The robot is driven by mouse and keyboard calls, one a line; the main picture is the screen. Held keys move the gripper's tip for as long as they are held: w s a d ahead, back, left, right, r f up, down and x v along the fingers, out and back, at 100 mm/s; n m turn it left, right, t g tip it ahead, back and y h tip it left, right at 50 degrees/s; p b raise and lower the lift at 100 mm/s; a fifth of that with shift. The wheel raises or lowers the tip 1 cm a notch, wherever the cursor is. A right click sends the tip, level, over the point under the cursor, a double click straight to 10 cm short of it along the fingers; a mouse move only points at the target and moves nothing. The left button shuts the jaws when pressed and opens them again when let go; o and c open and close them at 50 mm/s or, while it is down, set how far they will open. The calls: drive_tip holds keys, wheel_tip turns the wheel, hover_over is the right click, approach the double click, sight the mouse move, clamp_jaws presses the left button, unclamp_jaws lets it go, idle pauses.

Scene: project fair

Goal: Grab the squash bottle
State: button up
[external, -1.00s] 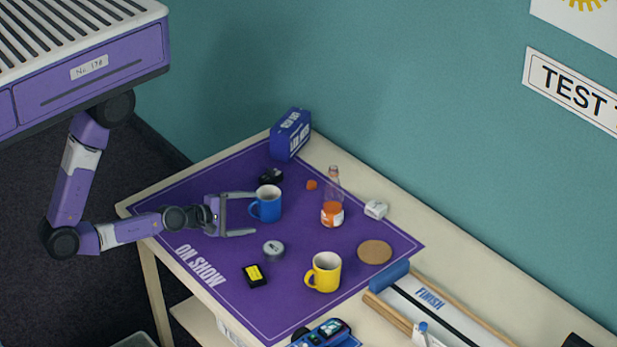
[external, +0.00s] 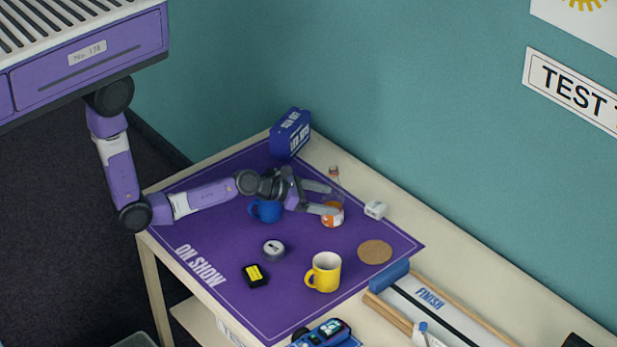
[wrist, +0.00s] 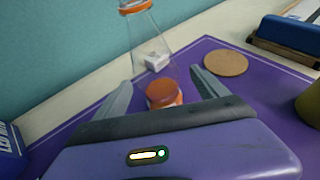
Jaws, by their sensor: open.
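The squash bottle (external: 333,213) is clear with an orange and white lower part, and stands upright on the purple mat (external: 205,284). My gripper (external: 332,199) is open, with its fingers reaching to the bottle and partly covering it in the external view. In the wrist view the bottle (wrist: 164,94) stands between and just beyond the two open fingers (wrist: 162,82). Its clear neck has an orange ring near the top of the picture. I cannot tell whether either finger touches it.
The blue mug (external: 265,211) is partly hidden under my wrist. The yellow mug (external: 324,272), grey tin (external: 273,250), cork coaster (external: 375,252) and white block (external: 376,209) stand nearby. A blue box (external: 291,134) is at the back.

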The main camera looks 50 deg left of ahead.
sight(342, 201)
drive_tip(key=shift+x, duration=2.75)
drive_tip(key=shift+a+r, duration=0.1)
drive_tip(key=shift+c, duration=0.4)
drive_tip(key=c, duration=1.5)
drive_tip(key=shift+c, duration=0.2)
drive_tip(key=shift+r, duration=0.15)
